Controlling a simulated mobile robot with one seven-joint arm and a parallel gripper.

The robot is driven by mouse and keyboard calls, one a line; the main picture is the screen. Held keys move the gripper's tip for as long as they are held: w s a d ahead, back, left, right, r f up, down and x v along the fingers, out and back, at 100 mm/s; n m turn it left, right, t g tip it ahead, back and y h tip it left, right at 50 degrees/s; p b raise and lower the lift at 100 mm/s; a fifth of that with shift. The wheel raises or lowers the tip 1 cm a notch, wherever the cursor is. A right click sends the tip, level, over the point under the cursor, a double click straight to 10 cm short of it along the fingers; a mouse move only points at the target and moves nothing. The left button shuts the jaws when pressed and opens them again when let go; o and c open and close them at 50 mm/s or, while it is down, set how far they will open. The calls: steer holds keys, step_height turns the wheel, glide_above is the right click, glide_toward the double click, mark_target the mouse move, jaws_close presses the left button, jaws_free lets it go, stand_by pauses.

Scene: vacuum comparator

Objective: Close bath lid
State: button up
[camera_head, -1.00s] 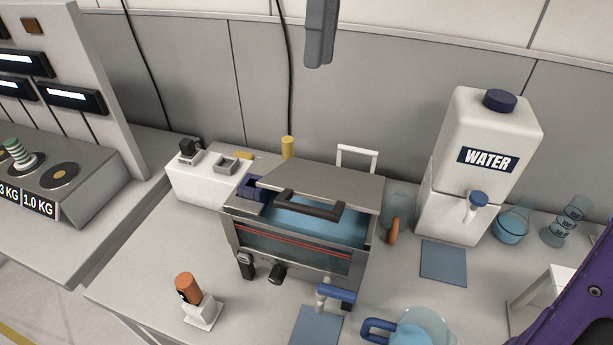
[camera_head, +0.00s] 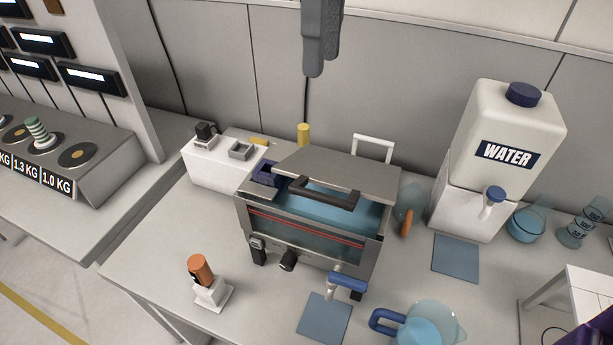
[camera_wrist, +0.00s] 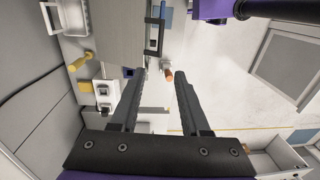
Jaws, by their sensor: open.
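The bath (camera_head: 310,228) is a metal box with a glass front and blue water, standing mid-bench in the head view. Its grey lid (camera_head: 345,168) is partly raised, tilted, with its dark bar handle (camera_head: 325,194) at the front; blue water shows under it. In the wrist view, the lid (camera_wrist: 118,35) lies at the top, left of centre, with the handle (camera_wrist: 150,38) at its right edge. My gripper (camera_wrist: 160,76) is open and empty in the wrist view. Its fingers appear apart from the lid.
A white water tank (camera_head: 507,155) stands right of the bath, a jug (camera_head: 430,325) at the front right. A white box (camera_head: 215,170) and an orange-topped holder (camera_head: 205,280) are on the left. A dark grey part (camera_head: 322,38) hangs at the top.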

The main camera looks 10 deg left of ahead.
steer(key=s+a+t, duration=0.2)
steer(key=s, duration=0.2)
steer(key=b, duration=0.4)
glide_toward(307, 189)
steer(key=shift+t+h, duration=0.3)
steer(key=f, duration=0.7)
steer(key=shift+w+a+f, duration=0.15)
steer(key=shift+w+f, duration=0.1)
steer(key=shift+f, duration=0.15)
jaws_close()
stand_by(0.5)
